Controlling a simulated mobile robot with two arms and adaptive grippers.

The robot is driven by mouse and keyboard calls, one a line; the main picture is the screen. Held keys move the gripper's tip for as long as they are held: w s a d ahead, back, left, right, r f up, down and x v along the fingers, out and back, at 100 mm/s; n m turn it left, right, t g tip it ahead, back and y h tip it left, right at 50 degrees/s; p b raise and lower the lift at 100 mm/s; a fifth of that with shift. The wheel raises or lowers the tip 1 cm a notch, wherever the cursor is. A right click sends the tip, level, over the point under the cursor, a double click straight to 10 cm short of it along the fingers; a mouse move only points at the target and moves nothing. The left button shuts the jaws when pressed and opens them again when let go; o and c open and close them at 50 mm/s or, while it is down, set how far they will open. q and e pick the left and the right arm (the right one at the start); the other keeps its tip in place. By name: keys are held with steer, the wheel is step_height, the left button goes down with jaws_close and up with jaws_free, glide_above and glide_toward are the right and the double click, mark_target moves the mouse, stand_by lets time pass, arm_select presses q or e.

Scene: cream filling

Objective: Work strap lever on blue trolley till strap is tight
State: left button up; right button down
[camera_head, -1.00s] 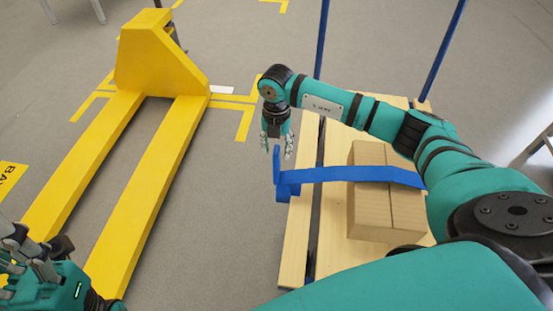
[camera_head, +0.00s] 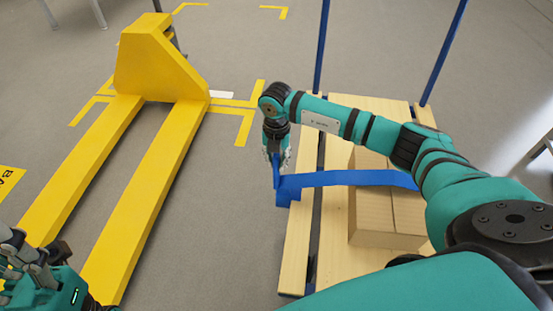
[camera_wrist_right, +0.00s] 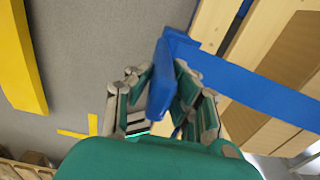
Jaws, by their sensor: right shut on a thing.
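The blue strap (camera_head: 345,178) runs over a cardboard box (camera_head: 372,218) on the wooden-slatted trolley (camera_head: 296,240). At its left end is a blue ratchet block (camera_head: 289,189) with an upright blue lever (camera_head: 276,172). My right gripper (camera_head: 277,155) is shut on the lever's upper end. In the right wrist view the lever (camera_wrist_right: 163,78) lies between the fingers of my right gripper (camera_wrist_right: 165,95). My left gripper (camera_head: 35,262) is at the lower left, partly cut off, away from the trolley; its opening is unclear.
A yellow pallet jack (camera_head: 155,60) stands on the grey floor left of the trolley, with open floor between them. Blue posts (camera_head: 322,45) rise at the trolley's far end. My right arm crosses above the box and hides part of it.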

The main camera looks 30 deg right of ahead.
steer(key=c, duration=1.1)
jaws_free()
steer(key=shift+c, duration=0.2)
